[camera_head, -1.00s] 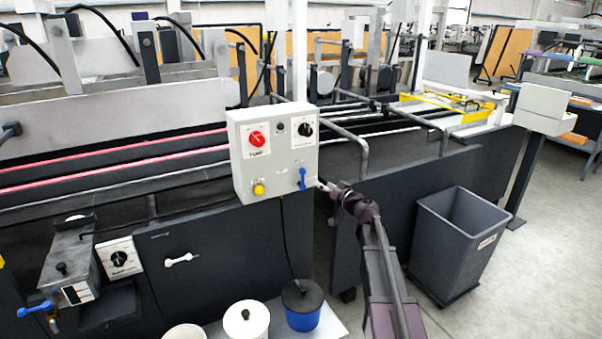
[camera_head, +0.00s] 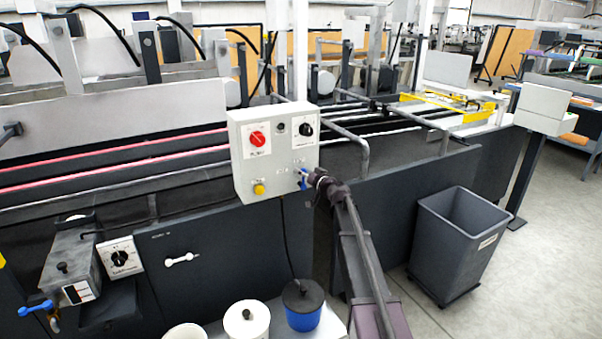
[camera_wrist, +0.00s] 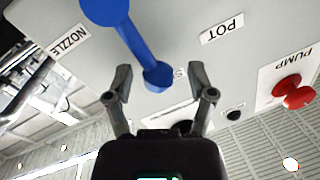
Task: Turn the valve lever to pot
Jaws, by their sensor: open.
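The blue valve lever (camera_wrist: 132,42) is on the front face of a grey control box (camera_head: 240,170). In the wrist view it slants from a large round end at the top edge to a smaller end lower down. A NOZZLE label (camera_wrist: 70,40) is on its left and a POT label (camera_wrist: 222,28) on its right, both upside down. My gripper (camera_wrist: 160,80) is open, with the lever's smaller end between its fingertips in the picture; I cannot tell whether they touch. In the head view my gripper (camera_head: 312,178) is at the box, partly hiding the blue lever (camera_head: 303,180).
A red PUMP knob (camera_wrist: 294,92) is on the same box face, and a yellow button (camera_head: 259,189) is near its bottom. A blue pot (camera_head: 303,308) and white containers stand below. A grey bin (camera_head: 455,245) is to the right, with open floor beyond.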

